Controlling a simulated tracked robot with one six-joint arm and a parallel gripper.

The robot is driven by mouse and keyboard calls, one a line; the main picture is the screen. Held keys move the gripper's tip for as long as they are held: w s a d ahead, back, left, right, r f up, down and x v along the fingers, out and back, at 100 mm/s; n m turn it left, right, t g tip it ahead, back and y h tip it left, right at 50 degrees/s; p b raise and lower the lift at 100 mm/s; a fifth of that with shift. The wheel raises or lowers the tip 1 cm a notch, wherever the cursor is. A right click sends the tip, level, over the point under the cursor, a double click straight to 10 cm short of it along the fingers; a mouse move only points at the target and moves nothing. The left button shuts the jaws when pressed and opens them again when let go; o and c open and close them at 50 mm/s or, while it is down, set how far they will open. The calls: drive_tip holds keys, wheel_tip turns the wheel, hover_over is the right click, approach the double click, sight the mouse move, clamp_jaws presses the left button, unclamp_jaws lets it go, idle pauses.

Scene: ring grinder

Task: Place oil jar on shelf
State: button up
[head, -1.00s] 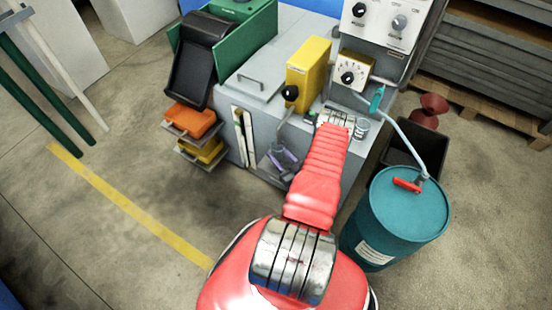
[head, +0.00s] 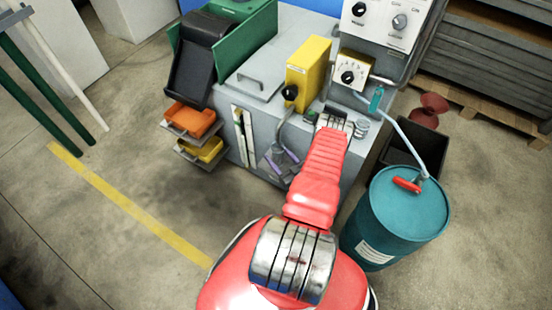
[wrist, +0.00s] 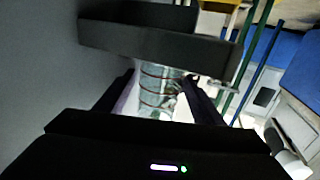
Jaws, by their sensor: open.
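In the wrist view my gripper (wrist: 160,92) has its two dark fingers apart. A clear, greenish glass jar (wrist: 158,82) with reddish-brown rings shows between them, and I take it for the oil jar. Its upper part runs up to a dark ledge or box (wrist: 150,40); I cannot tell whether they touch. I cannot tell whether either finger touches the jar. In the head view small lilac parts at the grey machine's front may be my gripper's fingers, but they are too small to be sure. I cannot make out the jar or the shelf for certain there.
The grey machine (head: 228,160) carries a yellow box (head: 307,72) and dials. Orange (head: 190,119) and yellow (head: 203,150) trays stick out on its left. A teal drum (head: 395,220) with a hose stands at the right.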

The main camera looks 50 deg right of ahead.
drive_tip(key=shift+r, duration=0.1)
drive_tip(key=shift+s+a, duration=0.1)
drive_tip(key=shift+s, duration=0.5)
drive_tip(key=v, duration=1)
drive_tip(key=shift+s+a, duration=0.25)
drive_tip(key=shift+s, duration=0.1)
drive_tip(key=shift+w+d, duration=0.1)
